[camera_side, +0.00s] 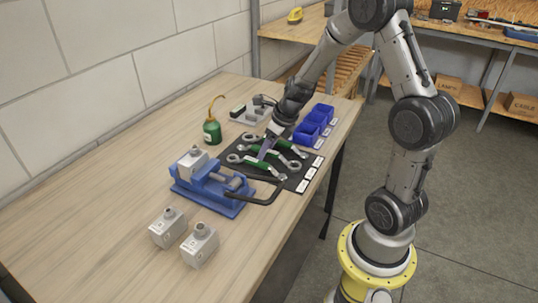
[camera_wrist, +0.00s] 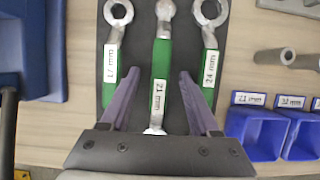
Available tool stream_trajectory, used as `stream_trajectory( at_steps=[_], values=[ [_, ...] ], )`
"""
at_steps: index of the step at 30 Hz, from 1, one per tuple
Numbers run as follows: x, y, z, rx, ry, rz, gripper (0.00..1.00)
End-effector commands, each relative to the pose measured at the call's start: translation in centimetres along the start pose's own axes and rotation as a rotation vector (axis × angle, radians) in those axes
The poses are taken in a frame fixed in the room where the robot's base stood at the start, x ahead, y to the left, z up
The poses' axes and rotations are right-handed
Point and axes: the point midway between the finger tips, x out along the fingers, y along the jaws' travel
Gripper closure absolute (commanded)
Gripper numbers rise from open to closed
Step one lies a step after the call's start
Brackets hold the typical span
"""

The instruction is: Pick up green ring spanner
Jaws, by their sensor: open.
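Three green-handled ring spanners lie side by side on a black mat (camera_side: 240,146). In the wrist view, the middle spanner (camera_wrist: 162,70) is labelled 21 mm. The left spanner (camera_wrist: 112,62) has a label that looks like 17 mm, and the right spanner (camera_wrist: 209,62) reads 24 mm. My gripper (camera_wrist: 158,72) is open and empty, its purple fingers on either side of the middle handle with gaps to it. The lower ends of the outer spanners are hidden behind my gripper. In the side view my gripper (camera_side: 268,149) is low over the mat; its exact height is unclear.
A blue vise (camera_side: 210,188) stands left of the mat, its dark handle reaching toward the mat's edge. Blue bins (camera_side: 315,122) stand behind on the right.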

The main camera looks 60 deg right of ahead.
Motion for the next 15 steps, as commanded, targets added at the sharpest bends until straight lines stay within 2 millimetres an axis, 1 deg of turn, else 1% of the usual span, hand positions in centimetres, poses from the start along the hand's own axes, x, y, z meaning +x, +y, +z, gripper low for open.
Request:
stream_trajectory(
  at_steps=[2,3,5,6,8,9,13,15],
  values=[
    [0.01,0.0,0.0,0.0,0.0,0.0,0.38],
    [0.0,0.0,0.0,0.0,0.0,0.0,0.39],
    [0.0,0.0,0.0,0.0,0.0,0.0,0.5],
    [0.0,0.0,0.0,0.0,0.0,0.0,0.57],
    [0.0,0.0,0.0,0.0,0.0,0.0,0.68],
    [0.0,0.0,0.0,0.0,0.0,0.0,0.75],
    [0.0,0.0,0.0,0.0,0.0,0.0,0.99],
    [0.0,0.0,0.0,0.0,0.0,0.0,1.0]
  ],
)
